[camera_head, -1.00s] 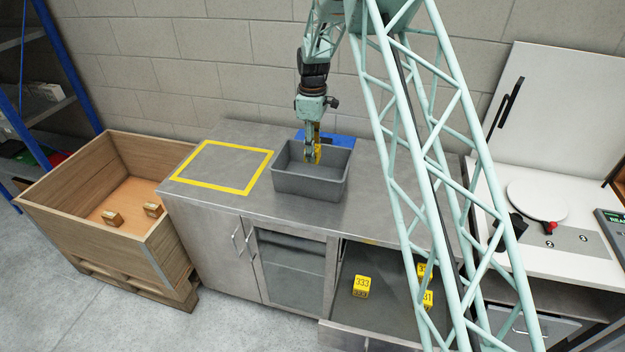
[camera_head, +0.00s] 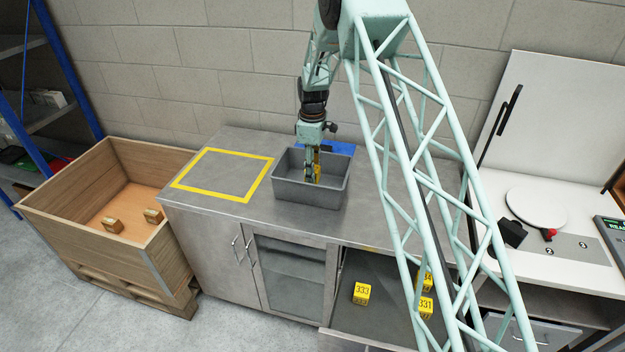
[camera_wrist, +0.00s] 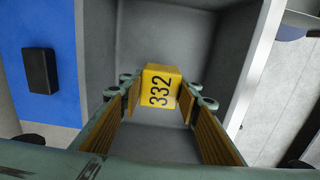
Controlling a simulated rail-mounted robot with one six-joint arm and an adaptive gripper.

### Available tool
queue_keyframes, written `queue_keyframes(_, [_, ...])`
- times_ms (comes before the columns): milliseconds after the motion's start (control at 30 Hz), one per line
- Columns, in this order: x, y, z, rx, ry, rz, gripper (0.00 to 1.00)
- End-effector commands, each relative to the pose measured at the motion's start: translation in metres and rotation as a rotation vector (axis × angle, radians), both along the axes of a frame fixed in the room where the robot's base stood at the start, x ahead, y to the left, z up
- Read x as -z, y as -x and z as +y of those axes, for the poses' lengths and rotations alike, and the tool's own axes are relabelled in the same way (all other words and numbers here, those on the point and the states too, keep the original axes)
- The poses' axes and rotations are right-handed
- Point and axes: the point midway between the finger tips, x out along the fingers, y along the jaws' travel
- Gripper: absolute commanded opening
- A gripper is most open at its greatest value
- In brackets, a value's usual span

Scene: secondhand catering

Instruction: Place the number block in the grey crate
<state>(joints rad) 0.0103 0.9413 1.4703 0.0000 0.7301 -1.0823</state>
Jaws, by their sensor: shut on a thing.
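The grey crate (camera_head: 296,194) stands on the steel counter, beside the yellow taped square. My gripper (camera_head: 312,172) points down into the crate, its fingers below the rim. In the wrist view my gripper (camera_wrist: 163,100) is shut on a yellow number block (camera_wrist: 160,86) marked 332, with padded fingers on both sides of it. The crate's grey walls (camera_wrist: 215,40) surround the block. I cannot tell whether the block touches the crate floor. In the head view the block is mostly hidden by the fingers and the crate.
Yellow blocks, 333 (camera_head: 361,293) and 331 (camera_head: 425,307), sit in the open drawer below, with another behind my arm. A blue mat (camera_head: 338,147) lies behind the crate. A wooden crate (camera_head: 90,235) stands left; a white bench (camera_head: 560,230) stands right.

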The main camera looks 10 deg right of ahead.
Motion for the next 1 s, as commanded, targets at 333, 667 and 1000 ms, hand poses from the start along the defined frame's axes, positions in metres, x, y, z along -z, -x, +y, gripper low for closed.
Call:
queue_keyframes(333, [0.022,0.000,0.000,0.000,0.000,0.001,0.19])
queue_keyframes(667, [0.037,0.000,0.000,0.000,0.000,-0.001,0.19])
queue_keyframes(1000, [0.040,0.000,0.000,0.000,0.000,0.000,0.19])
